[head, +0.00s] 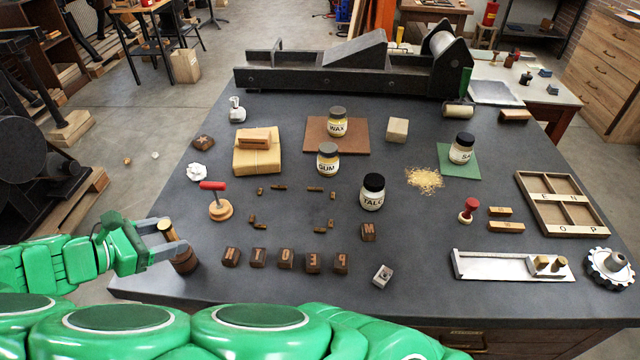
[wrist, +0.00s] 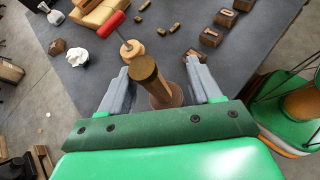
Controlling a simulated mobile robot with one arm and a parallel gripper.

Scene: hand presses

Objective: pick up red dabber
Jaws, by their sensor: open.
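A small red knob-handled piece with a round base (head: 468,210) stands upright at the right of the table, far from my gripper. Another red-handled piece (head: 214,197), with a crosswise red grip on a round wooden base, stands nearer, at the left; it also shows in the wrist view (wrist: 114,26). I cannot tell for sure which is the red dabber. My gripper (head: 174,236) is open at the table's left edge. A brown wooden handled piece (head: 184,262) stands between its jaws, its round top (wrist: 143,69) showing in the wrist view; the jaws look apart from it.
Letter blocks (head: 285,259) stand in a row to the right of my gripper. A white crumpled piece (head: 197,172) and a star block (head: 204,143) lie beyond. Jars (head: 372,193), a metal composing tray (head: 500,266) and a wooden divided tray (head: 528,180) occupy the middle and right.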

